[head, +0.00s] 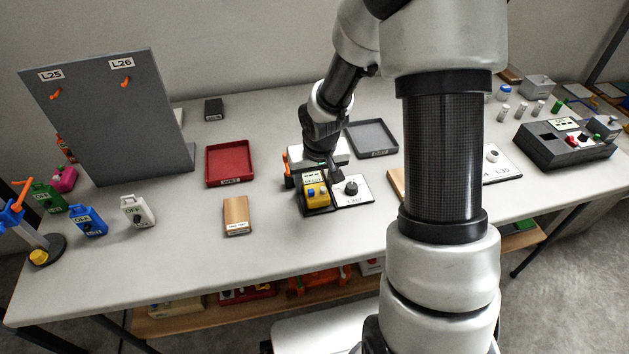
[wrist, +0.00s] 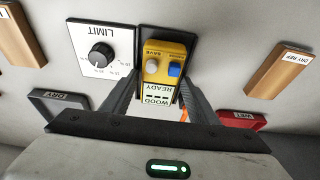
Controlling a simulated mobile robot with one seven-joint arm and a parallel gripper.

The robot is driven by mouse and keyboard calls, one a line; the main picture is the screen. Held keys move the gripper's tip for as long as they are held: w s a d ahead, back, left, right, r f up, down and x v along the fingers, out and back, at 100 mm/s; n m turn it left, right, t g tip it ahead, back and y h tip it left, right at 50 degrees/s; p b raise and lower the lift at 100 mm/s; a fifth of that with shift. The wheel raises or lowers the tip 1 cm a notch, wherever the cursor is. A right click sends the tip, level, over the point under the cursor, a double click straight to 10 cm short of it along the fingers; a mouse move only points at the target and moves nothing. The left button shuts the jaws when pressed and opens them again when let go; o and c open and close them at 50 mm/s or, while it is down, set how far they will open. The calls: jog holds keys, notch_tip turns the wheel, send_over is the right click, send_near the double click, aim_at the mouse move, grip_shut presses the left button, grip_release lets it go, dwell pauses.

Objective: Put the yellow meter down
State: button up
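The yellow meter (head: 316,194), with blue and pale buttons and a READY screen, is at a black holder (head: 328,209) in the head view. Whether it touches the holder's base is hard to tell. In the wrist view the meter (wrist: 165,72) lies between my gripper's two fingers (wrist: 162,85), which appear to press its sides. My gripper (head: 319,172) comes down from behind it in the head view. The fingertips are partly hidden by the meter.
A white LIMIT dial plate (head: 354,190) adjoins the holder on the right. A red tray (head: 230,163), a grey tray (head: 372,138) and a wooden block (head: 236,214) stand nearby. Bare tabletop (head: 285,235) lies in front. An orange item (head: 287,167) stands close behind the holder.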

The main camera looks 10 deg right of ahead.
jog(key=shift+o, duration=0.8)
jog(key=shift+r, duration=0.1)
